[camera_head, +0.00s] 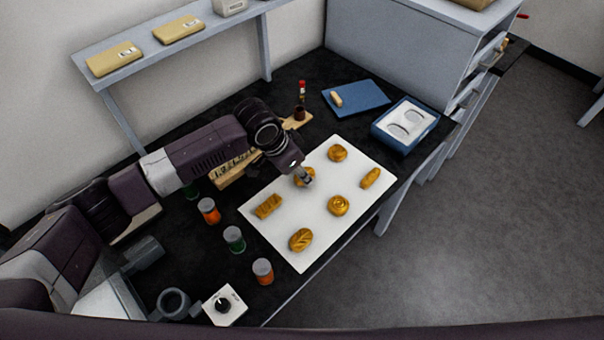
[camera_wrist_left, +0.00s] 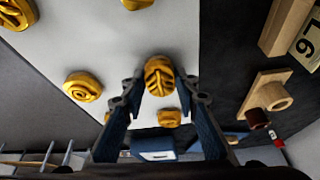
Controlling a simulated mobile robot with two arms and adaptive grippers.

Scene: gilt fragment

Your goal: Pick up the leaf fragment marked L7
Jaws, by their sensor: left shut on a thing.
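My left gripper (camera_head: 306,178) is over the white sheet (camera_head: 320,222) in the head view. In the left wrist view its two fingers are shut on a gold fragment (camera_wrist_left: 158,76) with leaf-like veins. The head view mostly hides this piece behind the gripper. I cannot tell whether it is clear of the sheet, and no L7 mark is legible. Other gold fragments lie around it: a round one (camera_head: 337,153), an oblong one (camera_head: 371,178), a rosette (camera_head: 338,205), a rectangular one (camera_head: 268,206) and a veined oval one (camera_head: 301,240). My right gripper is not in view.
Several lidded jars (camera_head: 234,239) stand left of the sheet. A blue mat (camera_head: 357,97) and a blue tray with a white insert (camera_head: 405,124) lie at the back right. A wooden rack (camera_head: 232,172) is behind my arm. A shelf (camera_head: 150,62) runs above the black bench.

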